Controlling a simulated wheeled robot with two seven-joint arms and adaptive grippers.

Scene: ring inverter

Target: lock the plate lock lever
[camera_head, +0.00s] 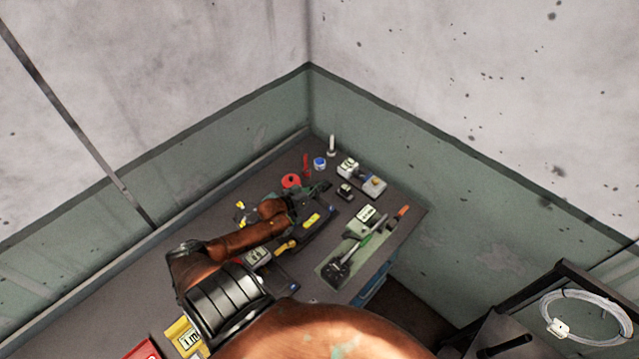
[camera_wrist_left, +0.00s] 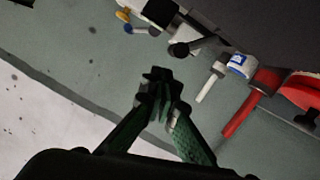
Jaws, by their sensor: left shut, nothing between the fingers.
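My left gripper (camera_head: 316,188) reaches over the bench in the head view, among the small devices at its back. In the left wrist view its green-and-dark fingers (camera_wrist_left: 160,82) are together and empty, seen against the green wall and floor tones. I cannot single out the plate lock lever for certain. A dark device with a yellow label (camera_head: 312,220) lies just below the gripper, partly covered by my arm. A dark round-ended knob or lever (camera_wrist_left: 180,49) shows beyond the fingertips in the wrist view, apart from them. My right gripper is out of view.
On the bench (camera_head: 222,208) are a red round object (camera_head: 291,180), a red handle (camera_head: 306,164), a blue-and-white cup (camera_head: 320,163), a white stick (camera_head: 332,146) and grey-white devices (camera_head: 374,187). A green tray (camera_head: 335,272) holds tools. A rack with coiled cable (camera_head: 586,318) stands right.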

